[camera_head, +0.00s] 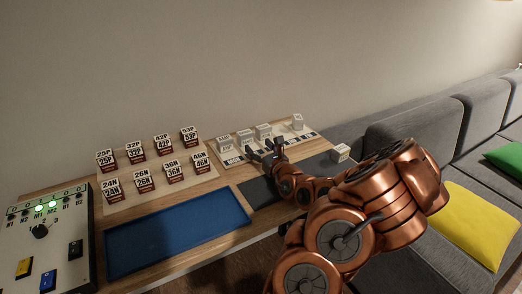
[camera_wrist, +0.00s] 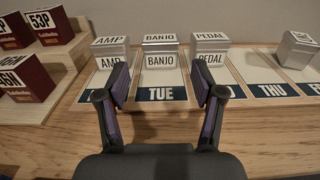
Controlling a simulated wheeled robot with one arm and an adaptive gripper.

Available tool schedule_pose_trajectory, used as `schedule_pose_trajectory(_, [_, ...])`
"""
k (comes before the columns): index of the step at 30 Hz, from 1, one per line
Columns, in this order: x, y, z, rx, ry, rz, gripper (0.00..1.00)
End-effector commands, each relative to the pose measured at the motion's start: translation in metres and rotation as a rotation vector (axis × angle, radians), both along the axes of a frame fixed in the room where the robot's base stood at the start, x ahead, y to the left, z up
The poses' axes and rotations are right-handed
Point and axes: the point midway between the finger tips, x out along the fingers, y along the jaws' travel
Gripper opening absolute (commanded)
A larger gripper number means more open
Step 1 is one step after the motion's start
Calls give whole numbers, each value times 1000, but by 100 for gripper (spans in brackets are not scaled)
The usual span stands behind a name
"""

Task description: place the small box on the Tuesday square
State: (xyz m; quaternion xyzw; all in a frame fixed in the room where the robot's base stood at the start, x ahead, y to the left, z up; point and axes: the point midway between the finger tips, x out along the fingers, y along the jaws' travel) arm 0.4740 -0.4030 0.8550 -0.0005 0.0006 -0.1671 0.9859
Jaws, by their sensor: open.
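A small silver-white box marked BANJO (camera_wrist: 160,52) stands upright on the Tuesday square, whose TUE label (camera_wrist: 160,94) is in front of it in the wrist view. Similar boxes marked AMP (camera_wrist: 110,52) and PEDAL (camera_wrist: 209,48) stand on either side. My gripper (camera_wrist: 160,76) is open and empty, with its fingers spread to either side of the TUE label. The BANJO box shows between and beyond the fingertips, with no visible contact. In the head view my gripper (camera_head: 264,149) is in front of the row of boxes. Which box the task means cannot be told.
Another light box (camera_wrist: 298,48) stands turned beyond the THU label (camera_wrist: 270,90). One more white box (camera_head: 340,152) is at the table's right end. Dark red boxes (camera_head: 171,171) stand on a stepped rack at left. A blue tray (camera_head: 178,232) lies in front, beside a control panel (camera_head: 46,235).

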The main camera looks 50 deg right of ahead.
Motion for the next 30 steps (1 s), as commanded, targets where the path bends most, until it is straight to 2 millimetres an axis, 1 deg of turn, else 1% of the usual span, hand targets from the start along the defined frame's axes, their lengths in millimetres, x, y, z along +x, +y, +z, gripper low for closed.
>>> schedule_pose_trajectory(1, [-4, 0, 0, 1, 0, -2, 68])
schedule_pose_trajectory(6, [-9, 3, 1, 1, -1, -1, 68])
schedule_pose_trajectory(12, [-8, 5, 2, -3, -2, 4, 68])
schedule_pose_trajectory(14, [-5, 10, 5, -15, -4, 20, 68])
schedule_pose_trajectory(17, [8, 31, 19, -60, -13, 82, 68])
schedule_pose_trajectory(20, [29, 75, 42, -148, -32, 206, 68])
schedule_pose_trajectory(21, [38, 100, 54, -196, -41, 273, 68])
schedule_pose_trajectory(23, [50, 142, 72, -275, -60, 386, 68])
schedule_pose_trajectory(24, [55, 173, 82, -328, -73, 468, 68])
schedule_pose_trajectory(26, [59, 222, 96, -411, -93, 593, 68])
schedule_pose_trajectory(27, [58, 254, 104, -465, -107, 678, 68])
schedule_pose_trajectory(29, [52, 303, 111, -547, -124, 809, 68])
schedule_pose_trajectory(30, [45, 335, 115, -606, -136, 898, 68])
